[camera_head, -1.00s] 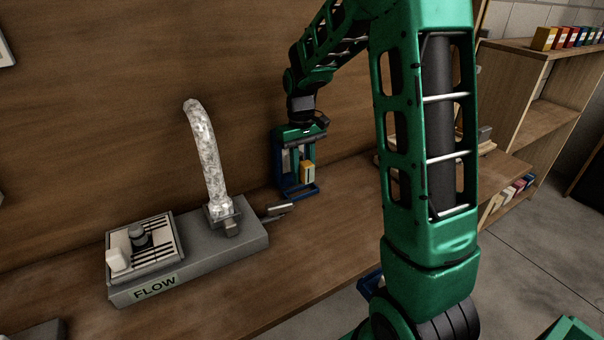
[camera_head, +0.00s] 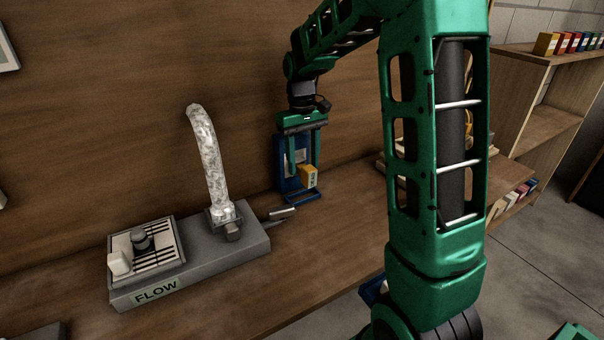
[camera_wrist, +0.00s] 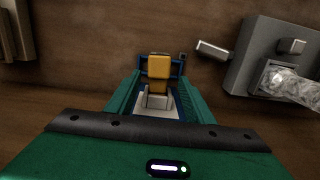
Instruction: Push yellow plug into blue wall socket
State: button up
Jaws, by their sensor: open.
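The yellow plug (camera_head: 308,177) stands at the blue wall socket (camera_head: 284,176), on the side facing away from the wall. It also shows in the wrist view (camera_wrist: 159,74), with a pale grey part (camera_wrist: 158,101) beneath it. The blue socket frame (camera_wrist: 175,68) surrounds this area. I cannot tell how deep the plug sits. My gripper (camera_head: 303,160) points down over the socket, its two green fingers apart. In the wrist view the fingers (camera_wrist: 157,100) lie on either side of the pale part, with a gap, and hold nothing.
A grey FLOW unit (camera_head: 190,262) with a translucent pipe (camera_head: 207,150) stands left of the socket on the wooden bench (camera_head: 330,235). A small metal lever (camera_head: 282,213) sticks out between them. A wooden shelf (camera_head: 545,115) is at the right. The wooden wall is close behind.

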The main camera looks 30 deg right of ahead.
jog(key=r, duration=0.5)
jog(key=shift+w+r, duration=0.2)
jog(key=shift+r, duration=0.25)
jog(key=shift+s, duration=0.2)
jog(key=s+d+f+m, duration=0.1)
jog(key=s+f+m, duration=0.1)
jog(key=s, duration=1.4)
jog(key=s+d+f+m, duration=0.2)
jog(key=s+m, duration=0.2)
jog(key=s, duration=1.2)
jog(key=shift+s+f+t, duration=0.2)
jog(key=shift+s+t, duration=0.05)
jog(key=shift+t, duration=0.15)
